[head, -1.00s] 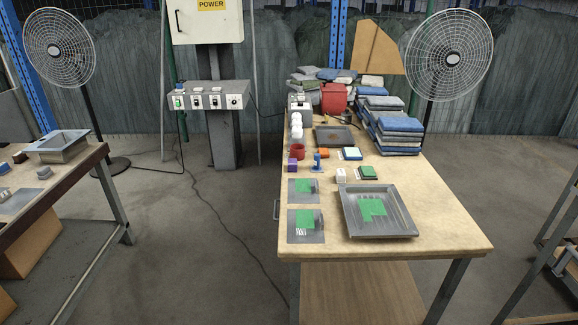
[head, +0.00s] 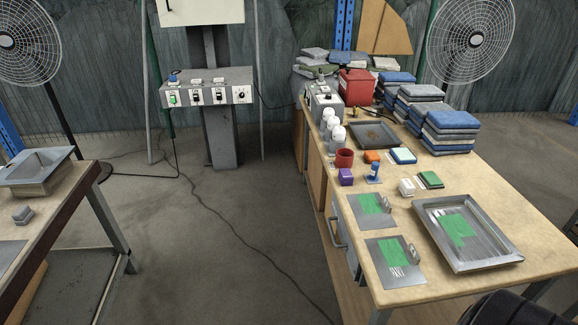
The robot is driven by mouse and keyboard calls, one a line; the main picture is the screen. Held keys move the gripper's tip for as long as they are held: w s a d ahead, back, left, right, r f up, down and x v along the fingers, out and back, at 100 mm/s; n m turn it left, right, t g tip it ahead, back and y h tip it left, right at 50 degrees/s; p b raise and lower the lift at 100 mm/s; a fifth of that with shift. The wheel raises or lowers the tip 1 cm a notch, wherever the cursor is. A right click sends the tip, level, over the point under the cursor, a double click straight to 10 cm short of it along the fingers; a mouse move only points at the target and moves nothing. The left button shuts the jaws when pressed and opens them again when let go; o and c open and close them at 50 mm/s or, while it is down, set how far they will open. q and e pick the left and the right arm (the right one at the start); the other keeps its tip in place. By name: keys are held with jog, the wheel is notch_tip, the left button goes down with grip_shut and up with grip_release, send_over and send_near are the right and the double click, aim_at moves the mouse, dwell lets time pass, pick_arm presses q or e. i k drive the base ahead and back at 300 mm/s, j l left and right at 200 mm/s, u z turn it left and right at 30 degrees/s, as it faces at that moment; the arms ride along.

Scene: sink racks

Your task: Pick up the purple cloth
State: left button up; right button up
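A small purple block-shaped item (head: 345,177) stands near the left edge of the wooden table, in front of the dark red cup (head: 344,158). It is the only purple thing I see; whether it is a folded cloth I cannot tell at this size. Nothing touches it from above. Neither of my grippers is in view. A dark rounded shape at the bottom right edge looks like part of my arm, with no fingers showing.
Near the purple item are a blue stand (head: 374,173), an orange block (head: 372,156) and a white block (head: 407,187). Metal plates (head: 385,222) and a tray (head: 425,206) lie in front. Stacked cloths (head: 451,131) stand behind.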

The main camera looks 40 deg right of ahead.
aim_at(346, 177)
jog(key=i+z, duration=0.2)
jog(key=i, duration=0.2)
jog(key=i+j+z, duration=0.2)
jog(key=i, duration=0.25)
jog(key=i+j+z, duration=0.2)
jog(key=i, duration=0.2)
jog(key=l, duration=0.1)
